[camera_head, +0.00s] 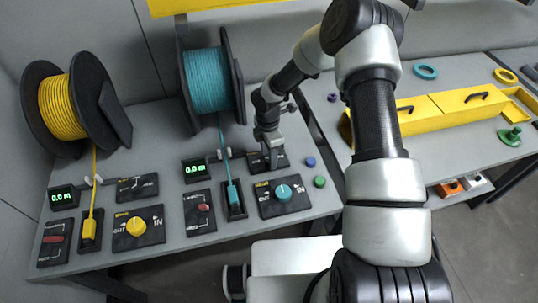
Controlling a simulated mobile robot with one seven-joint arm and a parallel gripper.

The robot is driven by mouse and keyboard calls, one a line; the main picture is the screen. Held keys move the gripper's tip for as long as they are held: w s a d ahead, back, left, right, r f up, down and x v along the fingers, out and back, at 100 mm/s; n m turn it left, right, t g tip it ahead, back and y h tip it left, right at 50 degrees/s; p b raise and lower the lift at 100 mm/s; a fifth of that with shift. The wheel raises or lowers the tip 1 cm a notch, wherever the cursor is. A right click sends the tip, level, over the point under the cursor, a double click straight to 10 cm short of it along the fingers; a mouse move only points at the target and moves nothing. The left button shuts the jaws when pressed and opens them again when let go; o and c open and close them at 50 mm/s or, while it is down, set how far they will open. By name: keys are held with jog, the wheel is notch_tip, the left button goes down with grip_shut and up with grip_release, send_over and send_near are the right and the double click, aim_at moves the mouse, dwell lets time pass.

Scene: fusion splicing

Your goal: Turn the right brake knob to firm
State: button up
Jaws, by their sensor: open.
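My gripper (271,158) points down over a small dark panel (284,161) behind the teal knob's panel, on the right side of the bench. The gripper covers most of this small panel, so I cannot make out the knob on it or whether the fingers touch it. The jaws are open. A similar small dark panel (137,187) with white markings sits on the left side, behind the yellow knob's panel.
Teal (208,80) and yellow (57,106) cable reels stand behind. In front are a teal knob (284,192), a yellow knob (136,226), red levers and two green-lit 0.0 m displays. Blue (310,162) and green (320,182) buttons lie close right of the gripper.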

jog(key=c, duration=1.1)
